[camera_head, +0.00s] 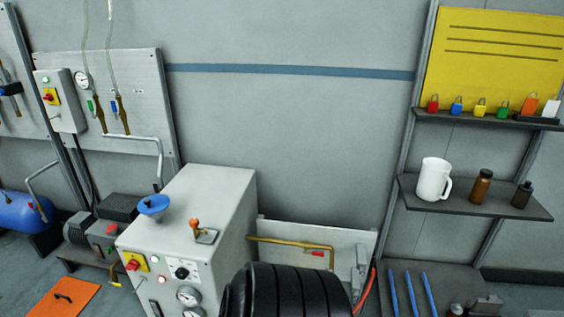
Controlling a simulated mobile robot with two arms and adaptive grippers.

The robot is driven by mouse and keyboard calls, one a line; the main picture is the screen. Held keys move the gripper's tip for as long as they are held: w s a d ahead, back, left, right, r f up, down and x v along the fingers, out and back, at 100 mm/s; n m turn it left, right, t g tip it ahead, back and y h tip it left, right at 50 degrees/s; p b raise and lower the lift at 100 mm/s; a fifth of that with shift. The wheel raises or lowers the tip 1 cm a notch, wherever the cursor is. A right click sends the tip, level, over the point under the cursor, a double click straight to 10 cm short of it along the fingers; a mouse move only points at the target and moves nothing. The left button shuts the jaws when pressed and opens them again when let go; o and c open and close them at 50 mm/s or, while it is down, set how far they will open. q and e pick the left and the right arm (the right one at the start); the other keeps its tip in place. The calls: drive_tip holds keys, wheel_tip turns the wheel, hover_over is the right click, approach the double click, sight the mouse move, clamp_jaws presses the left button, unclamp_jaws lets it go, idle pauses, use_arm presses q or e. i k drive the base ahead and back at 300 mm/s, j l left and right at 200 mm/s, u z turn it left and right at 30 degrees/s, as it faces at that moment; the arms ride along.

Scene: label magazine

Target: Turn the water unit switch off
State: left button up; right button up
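Two red-on-yellow rotary switches show, and I cannot read a label that says which belongs to the water unit. One switch (132,262) is on the front of a light grey cabinet (205,205), left of a black knob (183,270) on a white plate. The other switch (49,96) is on a grey box (68,112) on the wall panel at the left, with a green light above it. The exact position of each switch handle is too small to tell. Neither of my grippers is in view.
A blue handwheel (153,205) and an orange-topped lever (195,225) stand on the cabinet. A large black ribbed shape (285,292) hides the lower right of the cabinet. Shelves at the right hold a white mug (433,180), bottles and padlocks. An orange plate (62,300) lies lower left.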

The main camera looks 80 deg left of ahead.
sight(132, 266)
drive_tip(key=u, duration=3.5)
drive_tip(key=j, duration=0.45)
drive_tip(key=i+j, duration=0.15)
drive_tip(key=j, duration=0.3)
